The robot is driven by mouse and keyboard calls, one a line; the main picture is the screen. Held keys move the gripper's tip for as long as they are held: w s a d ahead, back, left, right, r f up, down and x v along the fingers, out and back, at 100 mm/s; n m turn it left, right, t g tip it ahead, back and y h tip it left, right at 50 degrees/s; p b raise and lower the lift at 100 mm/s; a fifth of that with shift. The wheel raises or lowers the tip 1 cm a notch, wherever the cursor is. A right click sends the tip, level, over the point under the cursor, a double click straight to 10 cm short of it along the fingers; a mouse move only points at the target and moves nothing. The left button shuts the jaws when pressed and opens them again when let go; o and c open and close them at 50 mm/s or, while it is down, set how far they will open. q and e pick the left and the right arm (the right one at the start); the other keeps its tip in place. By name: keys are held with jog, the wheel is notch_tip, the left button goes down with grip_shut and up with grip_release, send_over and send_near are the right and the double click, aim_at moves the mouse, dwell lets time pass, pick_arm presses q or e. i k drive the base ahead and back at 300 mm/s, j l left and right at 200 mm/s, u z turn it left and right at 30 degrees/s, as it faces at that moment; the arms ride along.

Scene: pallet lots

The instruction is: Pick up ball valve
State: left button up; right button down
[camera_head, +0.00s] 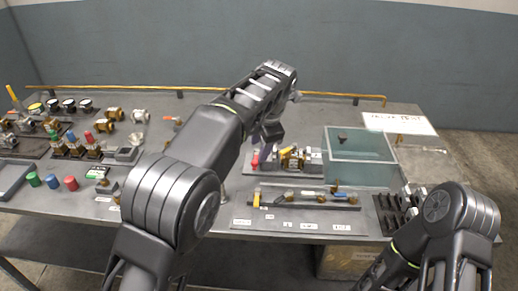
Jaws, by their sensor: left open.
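My left arm reaches from the lower left across the table. My left gripper (268,143) points down at the back middle, open, with its fingers partly hidden by my wrist. Small valves with brass bodies and coloured handles (290,158) sit on a dark tray just right of its fingertips. I cannot tell whether the gripper touches any of them. A second row of brass valve parts (310,193), some with blue or yellow handles, lies on a tray nearer the front edge. I cannot tell which one is the ball valve. My right arm shows at the lower right, but its gripper does not.
A clear greenish bin (360,158) stands right of the valves. A black slotted rack (393,212) is in front of it. Several valves, fittings and coloured caps (52,181) fill the left of the table. A brass rail (330,94) runs along the back edge.

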aim_at(290, 162)
jog(key=k, duration=1)
